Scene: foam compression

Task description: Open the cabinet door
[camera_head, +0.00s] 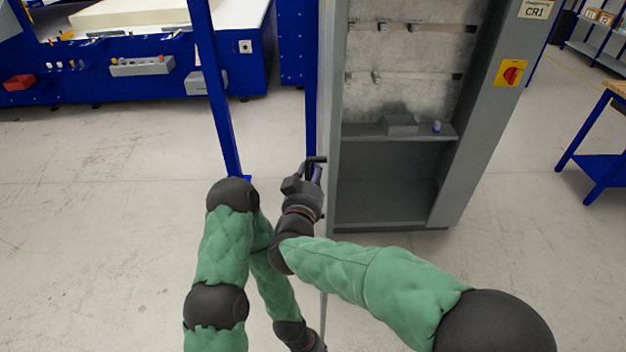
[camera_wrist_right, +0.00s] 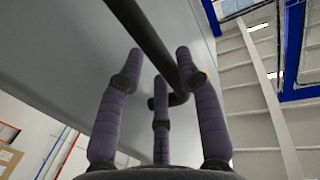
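The grey cabinet (camera_head: 385,215) stands with its front open and its inside in plain sight. Its door (camera_head: 326,120) is swung out toward me and shows almost edge-on; its grey face (camera_wrist_right: 75,45) fills the left of the right wrist view. A dark bar handle (camera_head: 316,160) is on the door's left side; the bar (camera_wrist_right: 143,35) also crosses the right wrist view. My right gripper (camera_head: 307,173) is at the handle. Its fingers (camera_wrist_right: 162,80) are spread around the bar, not closed.
Blue posts (camera_head: 215,90) stand close to the left of the door. A blue machine (camera_head: 130,80) is at the back left. A blue-legged table (camera_head: 590,160) is at the right. The floor (camera_head: 90,220) at the left is clear.

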